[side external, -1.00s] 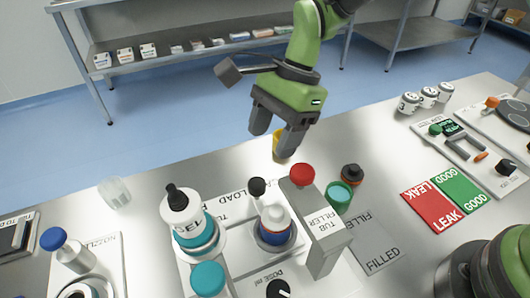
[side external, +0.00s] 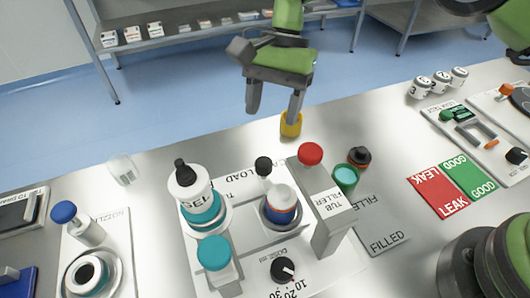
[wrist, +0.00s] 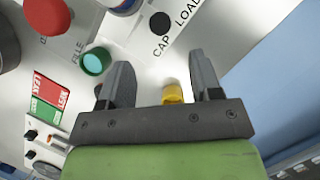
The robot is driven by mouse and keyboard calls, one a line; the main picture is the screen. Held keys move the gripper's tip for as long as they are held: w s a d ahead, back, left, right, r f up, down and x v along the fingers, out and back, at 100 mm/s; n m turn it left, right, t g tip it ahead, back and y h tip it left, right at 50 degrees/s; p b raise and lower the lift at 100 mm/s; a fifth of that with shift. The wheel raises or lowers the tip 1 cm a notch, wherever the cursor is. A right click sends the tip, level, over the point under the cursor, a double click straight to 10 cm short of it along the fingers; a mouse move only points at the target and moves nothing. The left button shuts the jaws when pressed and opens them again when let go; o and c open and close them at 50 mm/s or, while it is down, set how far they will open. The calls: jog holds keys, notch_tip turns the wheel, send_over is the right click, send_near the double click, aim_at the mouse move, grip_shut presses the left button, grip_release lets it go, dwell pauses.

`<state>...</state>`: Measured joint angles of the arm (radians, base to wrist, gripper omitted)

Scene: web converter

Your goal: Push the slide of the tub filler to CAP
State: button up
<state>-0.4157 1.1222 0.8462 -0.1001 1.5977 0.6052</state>
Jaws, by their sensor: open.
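The tub filler (side external: 330,213) is a grey column with a red button (side external: 310,154) on top, standing on a white panel. A black knob (side external: 263,166) stands by the LOAD lettering, beside a white, blue and red tub (side external: 281,205) in a round holder. The knob also shows in the wrist view (wrist: 160,22), next to the CAP lettering. I cannot tell the slide's exact stop. My gripper (side external: 274,110) is open and empty, above and behind the panel, apart from the knob. Its fingers (wrist: 158,62) point toward the panel in the wrist view.
A yellow cup (side external: 291,124) stands behind one finger. A teal-topped green container (side external: 346,178) and a dark jar (side external: 359,157) are right of the filler. A GEL bottle (side external: 200,200) stands to its left.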

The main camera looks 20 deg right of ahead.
aim_at(264, 162)
jog(key=x, duration=0.9)
jog(key=shift+s+a+f, duration=0.1)
jog(key=shift+f, duration=0.1)
grip_shut()
jog(key=shift+d, duration=2.1)
